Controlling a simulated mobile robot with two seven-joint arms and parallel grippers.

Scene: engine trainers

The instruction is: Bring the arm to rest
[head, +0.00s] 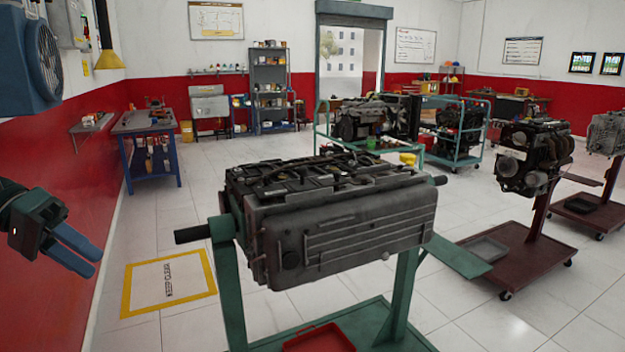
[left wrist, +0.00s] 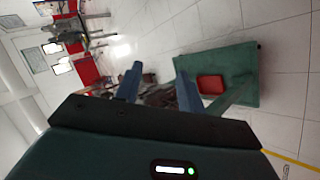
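My left gripper (head: 93,261) hangs at the left edge of the head view, with its blue fingers pointing down and to the right. It is in the air beside the red lower wall, well left of the engine on the green stand. In the left wrist view my left gripper (left wrist: 158,72) has its two blue fingers spread apart with nothing held between them. The dark engine shows far beyond the fingers. My right gripper is in neither view.
A grey engine (head: 340,225) sits on a green stand (head: 232,290) in the centre, with a red tray (head: 320,340) below. A yellow-bordered floor sign (head: 168,283) lies left of it. A blue workbench (head: 150,155) stands behind. A blue fan unit (head: 25,55) is on the left wall.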

